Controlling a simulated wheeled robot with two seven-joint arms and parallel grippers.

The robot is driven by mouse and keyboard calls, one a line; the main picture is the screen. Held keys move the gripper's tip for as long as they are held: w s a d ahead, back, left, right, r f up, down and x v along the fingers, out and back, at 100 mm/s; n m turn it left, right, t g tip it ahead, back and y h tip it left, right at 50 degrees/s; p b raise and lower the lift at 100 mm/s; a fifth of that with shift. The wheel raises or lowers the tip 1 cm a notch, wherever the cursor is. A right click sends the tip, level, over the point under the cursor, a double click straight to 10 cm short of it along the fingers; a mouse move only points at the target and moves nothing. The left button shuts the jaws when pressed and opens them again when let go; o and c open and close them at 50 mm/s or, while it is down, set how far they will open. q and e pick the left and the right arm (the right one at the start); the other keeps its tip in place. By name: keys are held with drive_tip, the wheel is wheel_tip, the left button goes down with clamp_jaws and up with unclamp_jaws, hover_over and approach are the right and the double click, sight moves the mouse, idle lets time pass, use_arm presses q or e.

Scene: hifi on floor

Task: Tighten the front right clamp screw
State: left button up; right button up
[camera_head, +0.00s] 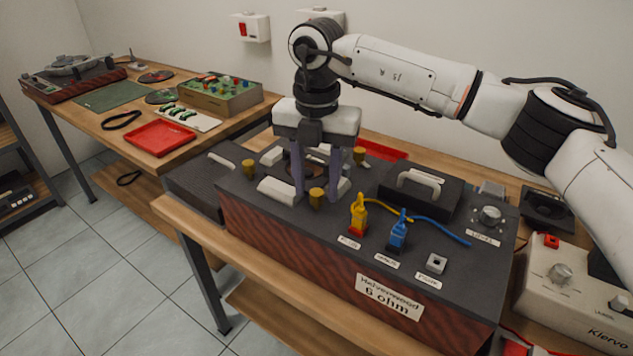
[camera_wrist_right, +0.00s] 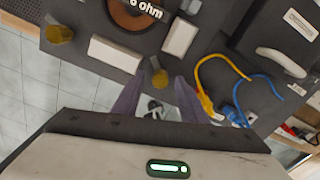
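My right gripper (camera_head: 316,195) points down over the dark speaker cabinet (camera_head: 370,240), its two purple fingers apart. The front right clamp screw (camera_head: 317,197), a brass knob, shows between the fingertips. In the right wrist view the same clamp screw (camera_wrist_right: 159,78) is between the tips of my right gripper (camera_wrist_right: 158,84), with a gap visible on each side. Another brass clamp screw (camera_head: 248,168) is at the front left, and a further one (camera_head: 359,156) is behind the gripper to the right. My left gripper is not in view.
A yellow plug (camera_head: 358,215) and a blue plug (camera_head: 398,233) with cables stand close right of the screw. Pale blocks (camera_head: 277,191) and a black handle plate (camera_head: 419,190) are also on the cabinet. A beige device (camera_head: 575,295) is at the right.

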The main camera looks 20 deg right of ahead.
sight(317, 192)
wheel_tip(317, 192, up, 10)
drive_tip(key=shift+r, duration=0.15)
idle(0.5)
idle(0.3)
